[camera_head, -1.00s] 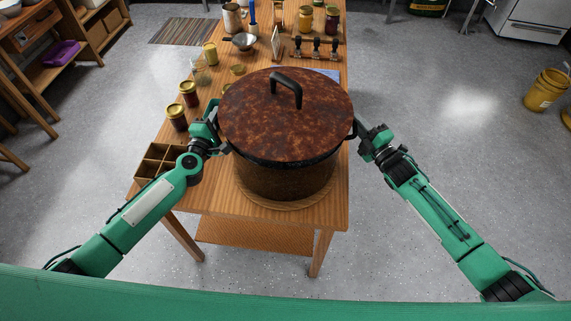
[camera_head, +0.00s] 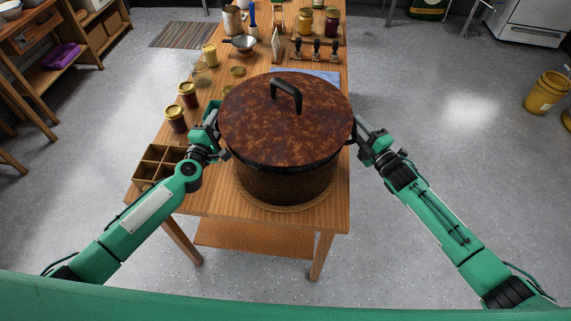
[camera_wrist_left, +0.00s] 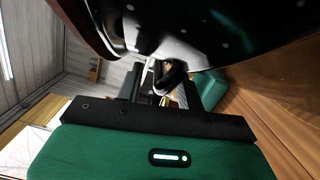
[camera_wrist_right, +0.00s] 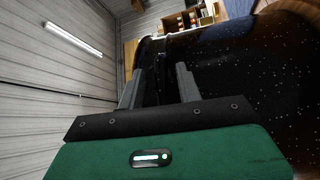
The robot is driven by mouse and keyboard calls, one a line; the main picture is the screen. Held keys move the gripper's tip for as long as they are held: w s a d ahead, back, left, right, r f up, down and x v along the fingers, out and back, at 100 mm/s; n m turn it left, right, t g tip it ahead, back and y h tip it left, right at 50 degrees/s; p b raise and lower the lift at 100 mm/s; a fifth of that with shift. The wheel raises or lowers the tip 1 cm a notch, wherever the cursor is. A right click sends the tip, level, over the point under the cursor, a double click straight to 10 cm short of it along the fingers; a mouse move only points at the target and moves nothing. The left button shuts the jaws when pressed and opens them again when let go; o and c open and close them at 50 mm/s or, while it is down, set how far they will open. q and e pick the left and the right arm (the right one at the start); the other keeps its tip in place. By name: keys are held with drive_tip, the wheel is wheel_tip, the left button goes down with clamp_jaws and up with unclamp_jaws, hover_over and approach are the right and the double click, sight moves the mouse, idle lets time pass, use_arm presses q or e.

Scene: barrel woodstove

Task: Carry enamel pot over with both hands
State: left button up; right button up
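The enamel pot (camera_head: 285,185) is large and dark, with a rusty-brown speckled lid (camera_head: 285,125) that has a black loop handle. It is upright over a round wooden board (camera_head: 240,198) at the table's near end; I cannot tell whether its base touches the board. My left gripper (camera_head: 214,130) is at the pot's left side, its fingers around a dark side handle (camera_wrist_left: 170,78). My right gripper (camera_head: 358,132) is at the right side, fingers on either side of the other handle (camera_wrist_right: 156,85). The speckled pot wall also shows in the right wrist view (camera_wrist_right: 240,80).
A blue cloth (camera_head: 320,75) lies behind the pot.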

use_arm(q)
drive_tip(key=s+a, duration=0.2)
drive_tip(key=s, duration=0.9)
drive_tip(key=shift+s, duration=0.2)
use_arm(e)
drive_tip(key=v, duration=1.2)
